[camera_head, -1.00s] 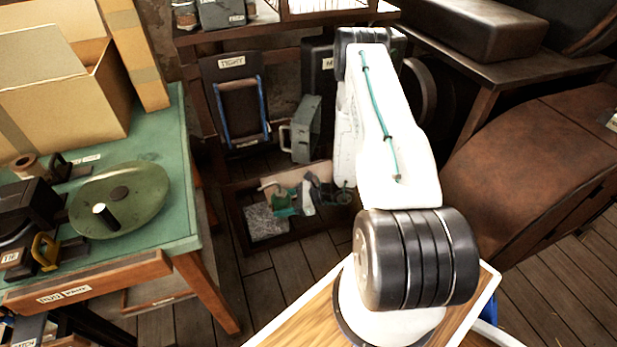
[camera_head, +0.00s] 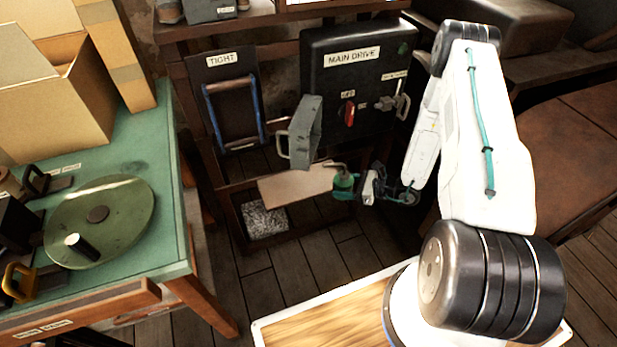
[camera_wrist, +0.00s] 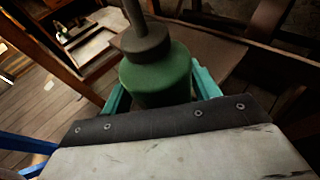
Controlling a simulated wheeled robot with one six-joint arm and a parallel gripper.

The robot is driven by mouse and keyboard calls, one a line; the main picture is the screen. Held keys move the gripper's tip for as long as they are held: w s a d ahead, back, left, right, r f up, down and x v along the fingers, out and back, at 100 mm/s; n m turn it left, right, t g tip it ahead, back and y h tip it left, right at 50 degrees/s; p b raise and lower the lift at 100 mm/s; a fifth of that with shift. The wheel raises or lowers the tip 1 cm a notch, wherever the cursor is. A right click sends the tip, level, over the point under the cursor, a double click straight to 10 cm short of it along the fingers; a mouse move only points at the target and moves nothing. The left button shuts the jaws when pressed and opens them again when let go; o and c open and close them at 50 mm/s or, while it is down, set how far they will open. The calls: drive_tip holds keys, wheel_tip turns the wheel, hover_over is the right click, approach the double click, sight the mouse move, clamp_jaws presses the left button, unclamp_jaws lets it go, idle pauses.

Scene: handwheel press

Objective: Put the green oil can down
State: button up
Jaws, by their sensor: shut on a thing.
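The green oil can (camera_head: 344,183) is held in my gripper (camera_head: 357,185), in front of the right end of a beige board on a low wooden rack. In the wrist view the can (camera_wrist: 155,78) has a dark cap and spout and sits upright between the teal fingers of my gripper (camera_wrist: 160,88). The fingers are shut on its sides. The can's base is hidden behind the gripper's body, so I cannot tell whether it touches anything below.
The beige board (camera_head: 290,188) and a grey speckled pad (camera_head: 265,221) lie in the low rack (camera_head: 235,215). Above stand a grey box with a handle (camera_head: 305,132) and the black MAIN DRIVE panel (camera_head: 352,75). A green-topped bench (camera_head: 172,215) stands left.

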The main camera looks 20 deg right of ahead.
sight(336, 177)
drive_tip(key=w+a, duration=0.6)
drive_tip(key=a, duration=0.1)
drive_tip(key=w+a, duration=0.3)
drive_tip(key=a, duration=0.1)
drive_tip(key=shift+w, duration=0.1)
drive_tip(key=shift+w+a+f, duration=0.15)
drive_tip(key=shift+w+a, duration=0.05)
drive_tip(key=shift+a, duration=0.05)
drive_tip(key=shift+d+f, duration=0.15)
drive_tip(key=shift+f, duration=0.1)
drive_tip(key=o, duration=1.1)
drive_tip(key=shift+s+d, duration=0.1)
drive_tip(key=v, duration=1.2)
